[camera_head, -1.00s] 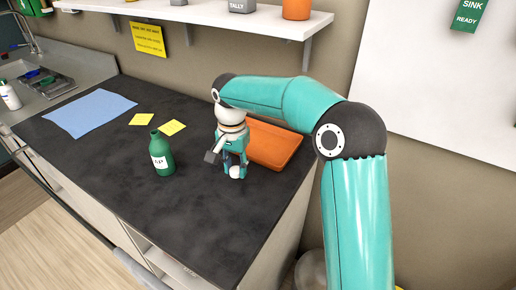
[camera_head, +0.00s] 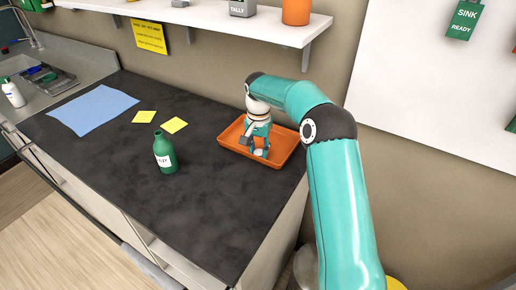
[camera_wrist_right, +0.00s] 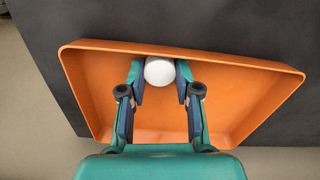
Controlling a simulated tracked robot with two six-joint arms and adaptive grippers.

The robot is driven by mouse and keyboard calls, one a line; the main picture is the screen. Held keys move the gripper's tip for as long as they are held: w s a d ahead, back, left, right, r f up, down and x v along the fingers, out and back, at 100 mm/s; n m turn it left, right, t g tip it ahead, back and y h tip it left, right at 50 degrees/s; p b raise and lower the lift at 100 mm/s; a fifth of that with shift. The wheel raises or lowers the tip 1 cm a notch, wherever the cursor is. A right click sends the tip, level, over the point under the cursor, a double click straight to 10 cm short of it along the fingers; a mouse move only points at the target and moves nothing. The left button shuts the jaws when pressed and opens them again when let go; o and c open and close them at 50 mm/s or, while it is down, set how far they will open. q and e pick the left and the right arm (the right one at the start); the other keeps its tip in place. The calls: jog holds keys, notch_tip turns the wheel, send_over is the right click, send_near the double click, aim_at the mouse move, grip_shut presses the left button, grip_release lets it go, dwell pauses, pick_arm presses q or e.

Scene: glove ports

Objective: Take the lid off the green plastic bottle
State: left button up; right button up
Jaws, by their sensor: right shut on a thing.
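The green plastic bottle (camera_head: 165,153) stands upright on the dark counter in the head view, with a white label and no lid on its neck. My right gripper (camera_head: 260,152) is over the orange tray, right of the bottle and apart from it. In the right wrist view my right gripper (camera_wrist_right: 159,80) is shut on a round white lid (camera_wrist_right: 159,70), held between the two fingertips. I cannot tell whether the lid touches the tray floor. My left gripper is not in view.
The orange tray (camera_head: 228,138) lies near the wall and holds nothing else visible. Yellow notes (camera_head: 174,125) and a blue cloth (camera_head: 92,108) lie on the counter (camera_head: 150,210). A shelf (camera_head: 215,22) overhangs the back. The counter's front middle is clear.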

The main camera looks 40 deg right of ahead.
jog(key=o, duration=0.7)
jog(key=shift+o, duration=0.2)
